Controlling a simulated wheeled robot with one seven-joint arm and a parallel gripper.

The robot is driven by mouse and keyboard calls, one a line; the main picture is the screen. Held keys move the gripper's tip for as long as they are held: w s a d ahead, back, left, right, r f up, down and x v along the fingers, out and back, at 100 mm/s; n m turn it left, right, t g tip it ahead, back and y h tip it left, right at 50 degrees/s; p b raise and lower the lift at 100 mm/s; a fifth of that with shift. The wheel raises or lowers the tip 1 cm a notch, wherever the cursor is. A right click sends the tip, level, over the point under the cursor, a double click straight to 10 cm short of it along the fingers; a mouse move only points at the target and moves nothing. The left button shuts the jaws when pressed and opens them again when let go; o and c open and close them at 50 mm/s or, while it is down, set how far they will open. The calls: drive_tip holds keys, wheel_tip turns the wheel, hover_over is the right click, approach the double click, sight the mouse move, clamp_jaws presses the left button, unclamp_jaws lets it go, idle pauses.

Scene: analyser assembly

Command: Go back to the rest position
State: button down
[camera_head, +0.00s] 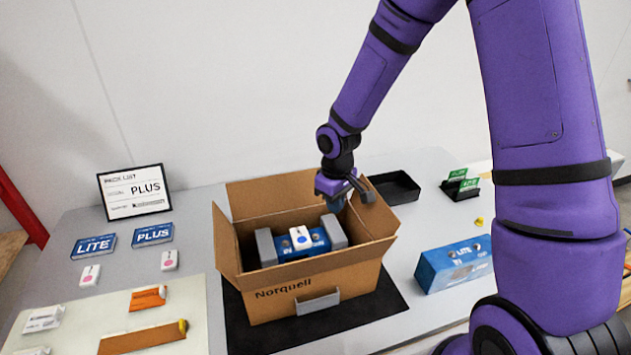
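My gripper (340,193) hangs at the end of my purple arm, over the back right part of an open cardboard box (318,292) marked Norquell. Its fingers point down and are small and dark, so I cannot tell whether they are open or shut. A bluish patch shows just under them, and I cannot tell what it is. In the box lies a blue unit (318,238) between two grey end pieces (266,247), with a white piece (300,237) on top. The gripper hides part of the box's back rim.
The box stands on a black mat (245,335). A blue LITE unit (453,265) stands to its right. A black tray (395,188) and a holder with green cards (461,186) are behind.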

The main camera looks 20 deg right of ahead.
drive_tip(key=s+d+r+m+t, duration=0.1)
drive_tip(key=s+d+r+m, duration=0.15)
drive_tip(key=r, duration=0.95)
drive_tip(key=s+d+r+m+t, duration=0.1)
drive_tip(key=s+d+r+t, duration=0.1)
drive_tip(key=s+r, duration=0.7)
drive_tip(key=s+d+r+m+t, duration=0.2)
drive_tip(key=s+r, duration=0.7)
drive_tip(key=s, duration=0.4)
drive_tip(key=shift+s+d+r, duration=0.3)
drive_tip(key=shift+s, duration=0.05)
